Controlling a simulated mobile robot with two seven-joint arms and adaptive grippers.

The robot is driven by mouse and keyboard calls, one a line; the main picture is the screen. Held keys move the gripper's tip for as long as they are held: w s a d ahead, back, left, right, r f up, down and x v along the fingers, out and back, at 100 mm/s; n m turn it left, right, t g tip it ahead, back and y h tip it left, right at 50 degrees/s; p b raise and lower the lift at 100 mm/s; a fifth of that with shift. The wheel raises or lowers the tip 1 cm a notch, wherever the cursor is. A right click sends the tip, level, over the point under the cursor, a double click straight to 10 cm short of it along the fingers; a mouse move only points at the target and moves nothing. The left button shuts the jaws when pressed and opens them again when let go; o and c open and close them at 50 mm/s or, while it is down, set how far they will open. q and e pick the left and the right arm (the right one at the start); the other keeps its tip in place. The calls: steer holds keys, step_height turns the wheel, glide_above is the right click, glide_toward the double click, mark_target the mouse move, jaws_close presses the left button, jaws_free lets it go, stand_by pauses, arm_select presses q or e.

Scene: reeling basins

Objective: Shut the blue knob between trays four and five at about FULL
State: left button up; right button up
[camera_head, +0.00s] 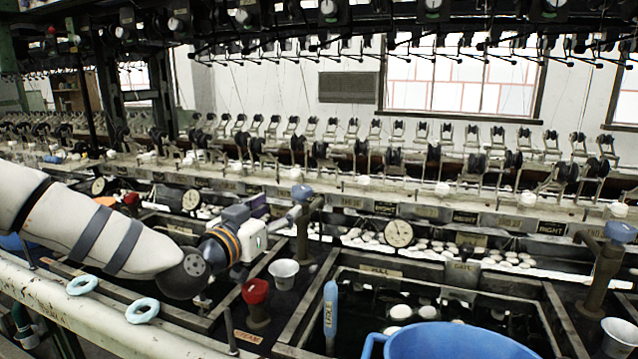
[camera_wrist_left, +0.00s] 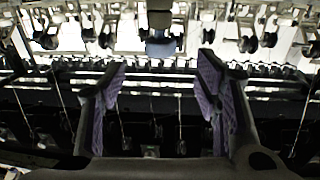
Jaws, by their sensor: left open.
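A blue knob (camera_head: 302,191) tops a dark post between two basin trays in the head view. My left gripper (camera_head: 284,214) reaches in from the left, with its fingers close to this knob and post. In the left wrist view, the fingers (camera_wrist_left: 162,72) are spread with nothing between them, and a blue-grey knob (camera_wrist_left: 161,47) shows ahead, between and beyond the tips. I cannot tell whether a finger touches the knob. A second blue knob (camera_head: 620,232) stands on a post at the far right. I cannot read tray numbers here. My right gripper is not in view.
A red knob (camera_head: 256,291) and a white cup (camera_head: 284,272) stand below my left gripper. A blue ladle handle (camera_head: 330,312) rises beside a large blue tub (camera_head: 450,345) in front. A round dial (camera_head: 398,233) and reeling machinery line the back.

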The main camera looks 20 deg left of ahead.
mark_target(297, 197)
arm_select(q)
steer(key=w, duration=0.9)
steer(key=shift+w+d+f+b, duration=0.1)
steer(key=shift+w+d+b, duration=0.1)
steer(key=shift+b, duration=0.1)
steer(key=shift+w, duration=0.6)
steer(key=shift+w+r, duration=0.1)
steer(key=shift+r, duration=0.2)
steer(key=c, duration=1.2)
steer(key=shift+o, duration=0.2)
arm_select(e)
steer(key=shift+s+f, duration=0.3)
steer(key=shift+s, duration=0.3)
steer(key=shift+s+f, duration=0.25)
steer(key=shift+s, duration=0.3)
